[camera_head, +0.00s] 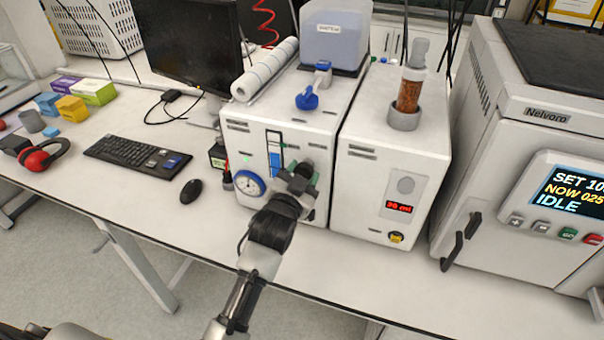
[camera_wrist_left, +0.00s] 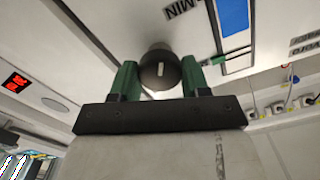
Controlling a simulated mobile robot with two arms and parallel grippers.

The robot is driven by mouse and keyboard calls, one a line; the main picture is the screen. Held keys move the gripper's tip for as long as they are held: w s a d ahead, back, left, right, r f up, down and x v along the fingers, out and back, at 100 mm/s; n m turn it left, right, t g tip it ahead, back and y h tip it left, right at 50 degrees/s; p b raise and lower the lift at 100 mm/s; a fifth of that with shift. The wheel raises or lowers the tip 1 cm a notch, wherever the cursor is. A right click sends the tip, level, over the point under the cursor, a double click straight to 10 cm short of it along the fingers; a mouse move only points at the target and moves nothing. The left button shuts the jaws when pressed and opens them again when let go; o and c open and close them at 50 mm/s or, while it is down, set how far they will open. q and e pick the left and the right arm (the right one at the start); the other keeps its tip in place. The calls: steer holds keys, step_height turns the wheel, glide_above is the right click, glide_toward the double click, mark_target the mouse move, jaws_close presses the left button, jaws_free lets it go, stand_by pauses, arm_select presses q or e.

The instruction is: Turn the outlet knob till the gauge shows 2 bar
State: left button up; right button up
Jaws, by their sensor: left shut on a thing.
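The outlet knob (camera_wrist_left: 160,70) is a dark round knob with a white mark, on the white front panel of the reactor unit. My left gripper (camera_wrist_left: 160,78) has its green fingers on both sides of the knob and is shut on it. In the head view my left gripper (camera_head: 298,178) reaches the lower right of that panel and hides the knob. The gauge (camera_head: 249,184) is a round white dial with a blue rim, left of the gripper; its reading is too small to tell. My right gripper is not in view.
The white reactor unit (camera_head: 238,140) has a blue level column (camera_head: 274,158) and a blue valve handle (camera_head: 308,100) on top. A second white unit (camera_head: 360,160) with a red display stands close on the right. A keyboard (camera_head: 135,152) and mouse (camera_head: 191,191) lie to the left.

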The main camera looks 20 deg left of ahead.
arm_select(q)
steer(key=shift+f, duration=0.1)
steer(key=o, duration=0.9)
steer(key=shift+s, duration=0.15)
steer(key=s+b, duration=0.1)
steer(key=s, duration=0.4)
steer(key=s+b, duration=0.1)
steer(key=s, duration=0.4)
steer(key=shift+s+a+b, duration=0.2)
steer(key=shift+s+b, duration=0.1)
steer(key=shift+b, duration=0.05)
